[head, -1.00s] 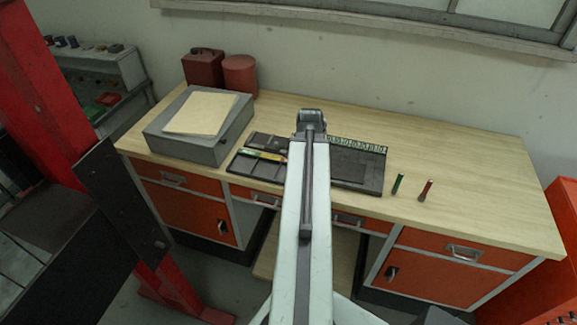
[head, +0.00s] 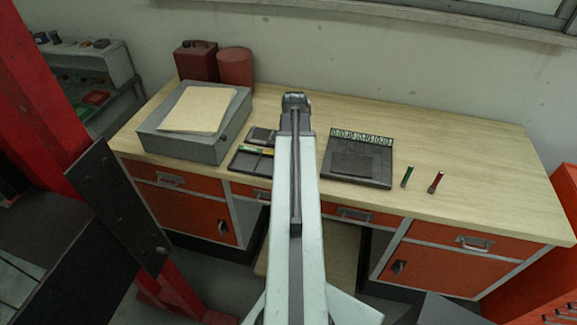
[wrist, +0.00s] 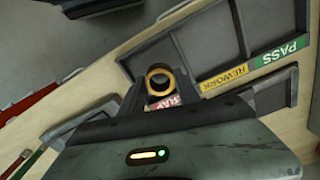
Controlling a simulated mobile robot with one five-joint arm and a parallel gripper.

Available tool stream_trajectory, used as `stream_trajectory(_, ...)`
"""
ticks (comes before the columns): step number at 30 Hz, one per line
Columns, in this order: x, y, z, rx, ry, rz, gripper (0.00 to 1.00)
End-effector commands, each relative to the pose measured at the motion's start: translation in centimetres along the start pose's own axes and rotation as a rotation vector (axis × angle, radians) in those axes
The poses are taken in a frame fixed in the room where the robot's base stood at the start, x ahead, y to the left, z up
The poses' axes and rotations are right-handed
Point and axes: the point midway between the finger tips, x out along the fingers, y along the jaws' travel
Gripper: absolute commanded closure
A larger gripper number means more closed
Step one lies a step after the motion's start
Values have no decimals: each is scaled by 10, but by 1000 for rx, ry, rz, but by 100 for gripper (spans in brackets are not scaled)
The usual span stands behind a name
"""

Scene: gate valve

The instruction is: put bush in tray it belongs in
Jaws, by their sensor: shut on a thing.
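My gripper (wrist: 160,86) is shut on the bush (wrist: 160,68), a short ring with a brass-coloured rim and a dark bore, seen end-on in the wrist view. The bush is above the dark sorting tray (wrist: 184,64), over or near its red label, of which only "RAP" shows. A yellow REWORK label (wrist: 225,77) and a green PASS label (wrist: 281,56) follow to the right. The visible compartments look empty. In the head view the tray (head: 240,164) is left of my arm, which hides its right part; my fingers and the bush are hidden there.
A grey box (head: 205,146) with a tan sheet stands left of the tray on the wooden bench (head: 470,150). A dark board (head: 372,181) with a green-and-white strip lies right of my arm. The bench's right side is clear.

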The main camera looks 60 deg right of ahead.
Motion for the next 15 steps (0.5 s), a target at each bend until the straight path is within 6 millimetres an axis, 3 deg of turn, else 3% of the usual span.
stream_trajectory(1, 19, 1, 0, 1, 0, 0, 100)
stream_trajectory(2, 21, 0, 0, 0, 0, 0, 100)
stream_trajectory(14, 22, -4, 3, -8, 0, 0, 100)
stream_trajectory(15, 20, -4, 3, -8, 0, 0, 53)
